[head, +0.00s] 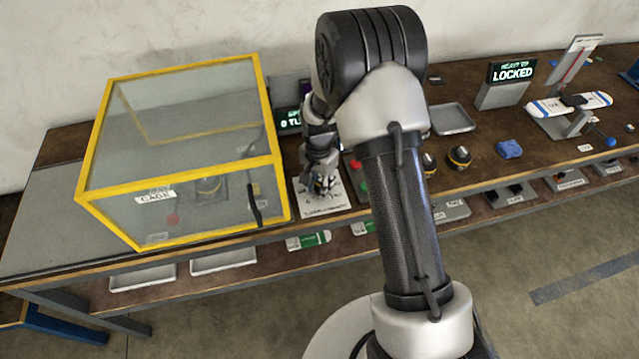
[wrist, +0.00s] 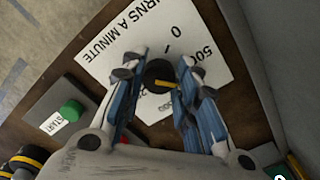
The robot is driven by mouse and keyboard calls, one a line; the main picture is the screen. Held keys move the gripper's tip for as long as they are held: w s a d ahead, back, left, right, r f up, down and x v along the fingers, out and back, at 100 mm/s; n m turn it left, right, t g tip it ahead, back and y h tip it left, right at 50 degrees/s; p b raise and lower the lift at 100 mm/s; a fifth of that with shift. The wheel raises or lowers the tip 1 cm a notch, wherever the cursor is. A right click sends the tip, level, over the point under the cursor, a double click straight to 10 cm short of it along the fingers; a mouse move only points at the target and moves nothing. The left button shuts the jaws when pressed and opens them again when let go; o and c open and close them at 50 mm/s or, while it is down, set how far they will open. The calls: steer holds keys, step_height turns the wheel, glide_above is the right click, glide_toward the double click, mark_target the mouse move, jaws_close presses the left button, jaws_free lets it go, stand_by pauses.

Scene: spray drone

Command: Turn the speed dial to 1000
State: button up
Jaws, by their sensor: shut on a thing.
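The speed dial (wrist: 160,76) is a black round knob with a yellow pointer mark, on a white scale plate (wrist: 120,62) in the wrist view. The plate reads "turns a minute", with 0 and a partly covered 500 legible; other numbers are hidden by my fingers. My gripper (wrist: 161,82) is shut on the dial, one blue-padded finger on each side. The yellow mark points to the right in the wrist view. In the head view my gripper (head: 322,182) is down over the plate (head: 322,207), and the dial is hidden there.
A yellow-framed clear cage (head: 155,195) stands just left of the plate. A green START button (wrist: 71,111) is beside the plate. A display (head: 290,121) behind my gripper is partly covered. Black-and-yellow knobs (head: 459,156) and a LOCKED display (head: 513,72) are farther right.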

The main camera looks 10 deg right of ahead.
steer(key=shift+w+m, duration=0.1)
steer(key=shift+m, duration=1.2)
steer(key=o, duration=1.1)
steer(key=shift+c, duration=0.2)
steer(key=shift+r, duration=0.1)
step_height(320, 180, up, 12)
